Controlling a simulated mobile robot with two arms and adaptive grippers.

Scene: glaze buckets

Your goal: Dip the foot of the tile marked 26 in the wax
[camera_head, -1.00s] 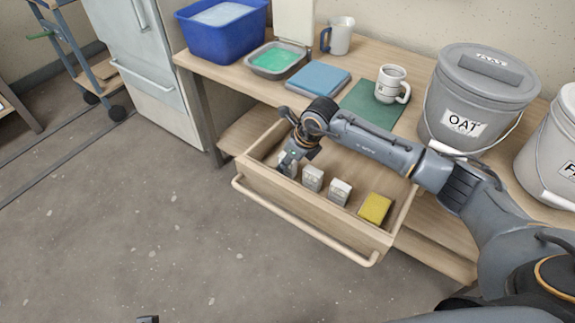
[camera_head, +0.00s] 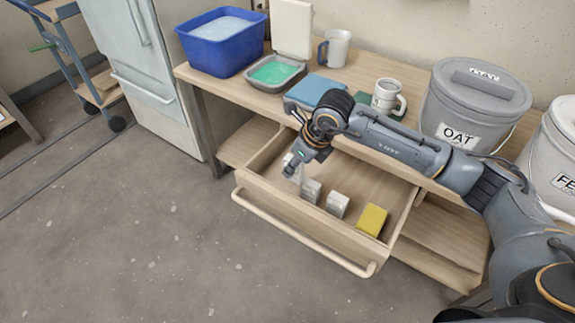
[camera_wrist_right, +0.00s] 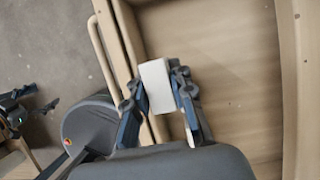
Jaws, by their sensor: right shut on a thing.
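My right gripper (camera_head: 298,166) is shut on a small white tile (camera_wrist_right: 156,85), gripped between its two fingers above the left part of the open drawer (camera_head: 262,199). The mark on this tile cannot be read.
A yellow sponge-like block (camera_head: 372,220) lies at the drawer's right end. The table also holds a blue tub (camera_head: 222,52), blue slabs (camera_head: 316,88), a blue-handled mug (camera_head: 337,48), a white mug (camera_head: 387,95) and a bucket labelled OAT (camera_head: 470,110). A second bucket (camera_head: 555,160) stands right.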

